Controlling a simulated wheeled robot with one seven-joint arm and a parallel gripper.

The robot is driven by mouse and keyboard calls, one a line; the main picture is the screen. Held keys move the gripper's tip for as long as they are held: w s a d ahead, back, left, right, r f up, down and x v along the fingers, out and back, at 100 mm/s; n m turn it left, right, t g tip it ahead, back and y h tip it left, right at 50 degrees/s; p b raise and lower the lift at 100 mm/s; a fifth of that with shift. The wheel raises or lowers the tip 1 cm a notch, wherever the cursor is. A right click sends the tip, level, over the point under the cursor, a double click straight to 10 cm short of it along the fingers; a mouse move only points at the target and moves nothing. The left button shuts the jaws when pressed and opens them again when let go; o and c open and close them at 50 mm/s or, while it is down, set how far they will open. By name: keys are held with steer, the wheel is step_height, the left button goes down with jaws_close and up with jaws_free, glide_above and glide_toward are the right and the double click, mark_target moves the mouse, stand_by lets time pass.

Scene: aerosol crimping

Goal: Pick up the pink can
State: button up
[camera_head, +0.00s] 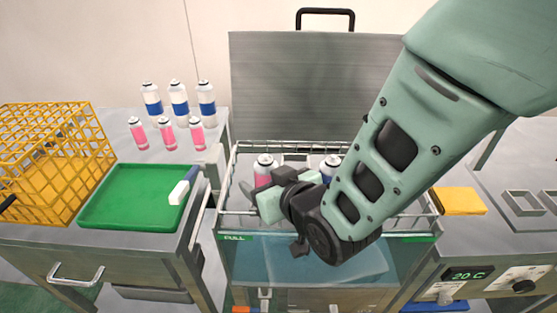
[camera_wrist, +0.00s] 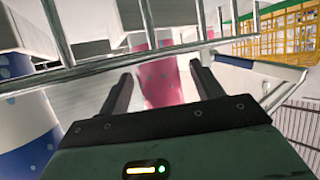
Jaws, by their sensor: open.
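A pink can (camera_head: 264,172) with a white top stands in the wire basket of the open bath, just behind my gripper (camera_head: 262,200), which partly hides it. In the wrist view the pink can (camera_wrist: 160,82) shows between the two open fingers of my gripper (camera_wrist: 160,74). Nothing is clamped; I cannot tell whether a finger touches the can. Several more pink cans (camera_head: 168,133) stand on the left table.
A blue-and-white can (camera_head: 331,164) stands right of the pink one in the basket. Basket wires (camera_wrist: 150,58) cross the wrist view near the fingers. The raised lid (camera_head: 300,90) stands behind. A green tray (camera_head: 120,200) and yellow crate (camera_head: 50,165) are left.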

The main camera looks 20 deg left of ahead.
steer(key=c, duration=1.2)
steer(key=shift+o, duration=0.2)
